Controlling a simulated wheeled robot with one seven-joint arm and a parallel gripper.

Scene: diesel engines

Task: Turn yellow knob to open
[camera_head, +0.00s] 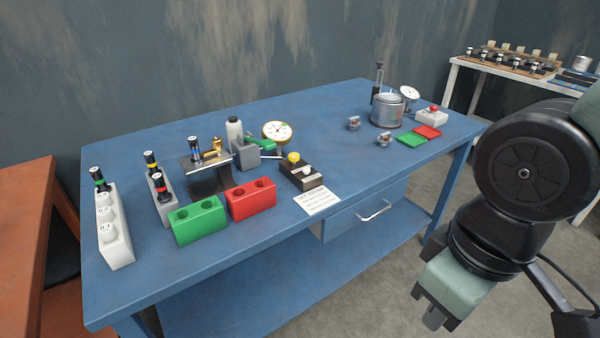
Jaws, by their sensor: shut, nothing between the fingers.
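A yellow knob (293,157) sits on top of a small dark box (303,178) near the front middle of the blue workbench (340,127). A white part shows on the front of this box. My gripper (432,318) hangs at the lower right, in front of the bench and well away from the knob. It points downward, is shut and holds nothing. The knob is not covered by my arm. Its turn position is too small to read.
A dial gauge (277,133) is behind. A metal pot (386,112) stands at the back right. Bare bench top lies between box and pot.

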